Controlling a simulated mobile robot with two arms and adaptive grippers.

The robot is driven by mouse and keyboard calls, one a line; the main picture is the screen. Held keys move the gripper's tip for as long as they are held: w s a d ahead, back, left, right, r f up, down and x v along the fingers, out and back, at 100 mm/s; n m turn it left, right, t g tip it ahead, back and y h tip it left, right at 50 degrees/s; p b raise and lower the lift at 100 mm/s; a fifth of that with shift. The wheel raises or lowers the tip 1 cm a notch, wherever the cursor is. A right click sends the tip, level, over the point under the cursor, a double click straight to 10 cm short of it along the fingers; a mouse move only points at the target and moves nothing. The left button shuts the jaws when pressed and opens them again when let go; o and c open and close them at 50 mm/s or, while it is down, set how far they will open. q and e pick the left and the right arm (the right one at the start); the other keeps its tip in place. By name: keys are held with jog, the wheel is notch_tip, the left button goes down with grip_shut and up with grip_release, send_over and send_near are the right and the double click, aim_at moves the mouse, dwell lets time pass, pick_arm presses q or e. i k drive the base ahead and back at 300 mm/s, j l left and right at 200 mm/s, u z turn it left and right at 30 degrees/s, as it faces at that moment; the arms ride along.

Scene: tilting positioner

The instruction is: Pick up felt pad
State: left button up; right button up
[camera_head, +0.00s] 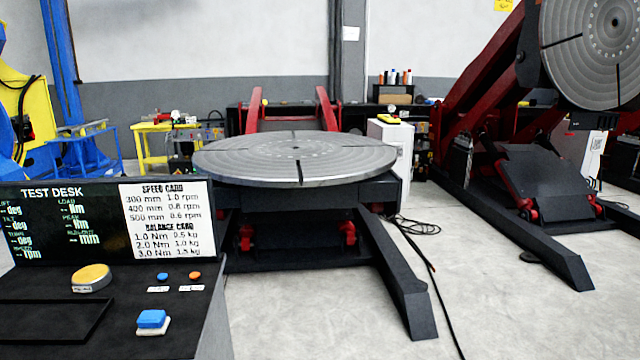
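No thing in view is plainly marked as the felt pad. A small blue block on a white base (152,320) sits at the front right of the test desk (190,345); I cannot tell whether it is the felt pad. A round yellow disc (91,277) on a labelled base stands behind it to the left. Neither of my grippers is in view.
A display panel (60,225) and white card (168,220) stand at the back of the desk, with blue (162,277) and orange (195,276) buttons before them. A round turntable (295,160) stands beyond. A black cable (440,295) crosses the floor.

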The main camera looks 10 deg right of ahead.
aim_at(155, 322)
jog(key=j+z, duration=0.1)
jog(key=z, duration=0.8)
jog(key=k+j+z, duration=0.15)
jog(key=j+z, duration=0.15)
jog(key=j, duration=0.2)
jog(key=k+j+z, duration=0.15)
jog(key=j+z, duration=0.2)
jog(key=k+j+z, duration=0.3)
jog(key=j, duration=0.2)
jog(key=k+j+z, duration=0.35)
jog(key=i+j, duration=0.05)
jog(key=i, duration=0.05)
